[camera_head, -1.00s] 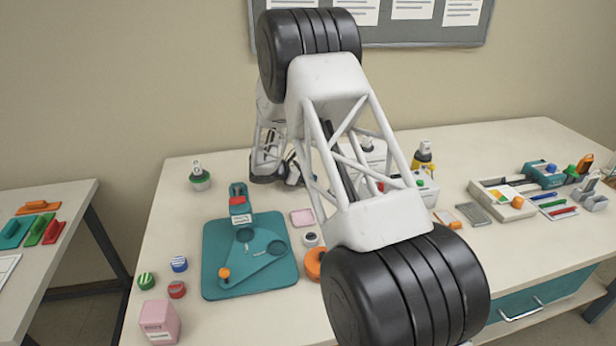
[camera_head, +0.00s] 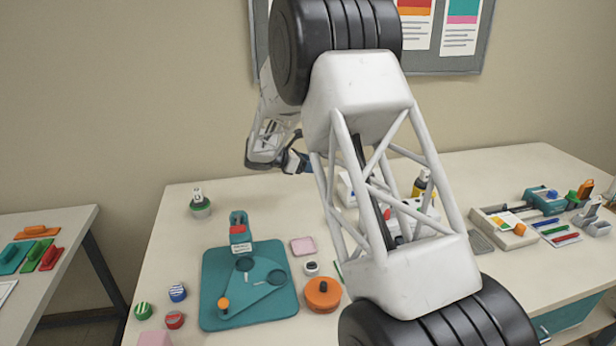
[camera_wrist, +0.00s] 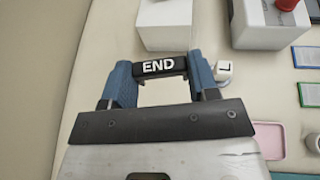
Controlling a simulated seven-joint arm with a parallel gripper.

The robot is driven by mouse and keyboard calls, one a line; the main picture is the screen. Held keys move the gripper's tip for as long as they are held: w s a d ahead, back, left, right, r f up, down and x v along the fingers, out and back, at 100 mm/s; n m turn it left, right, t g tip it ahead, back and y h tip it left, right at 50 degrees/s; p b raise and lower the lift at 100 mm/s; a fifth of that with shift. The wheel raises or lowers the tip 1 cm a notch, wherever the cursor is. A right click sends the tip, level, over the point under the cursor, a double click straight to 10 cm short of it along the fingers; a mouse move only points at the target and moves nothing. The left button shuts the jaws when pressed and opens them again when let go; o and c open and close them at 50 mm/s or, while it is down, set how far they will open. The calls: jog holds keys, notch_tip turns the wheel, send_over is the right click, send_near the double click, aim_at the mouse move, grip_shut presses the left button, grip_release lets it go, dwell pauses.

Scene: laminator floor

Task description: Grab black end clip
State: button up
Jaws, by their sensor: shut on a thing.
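The black end clip (camera_wrist: 159,66), marked "END" in white letters, is between the blue fingertips of my gripper (camera_wrist: 160,72) in the wrist view. My gripper is shut on it, one finger at each end, and the clip lies across the gap. In the head view my gripper (camera_head: 294,162) is above the back of the bench, partly hidden by my own arm. The clip cannot be made out there.
A teal base plate (camera_head: 248,312) and an orange round container (camera_head: 322,294) stand on the bench front. A pink tray (camera_head: 302,246) lies behind them. White boxes (camera_wrist: 165,24) are near my gripper. A green-based stamp (camera_head: 200,208) stands at the back left.

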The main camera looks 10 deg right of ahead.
jog(key=shift+r, duration=0.85)
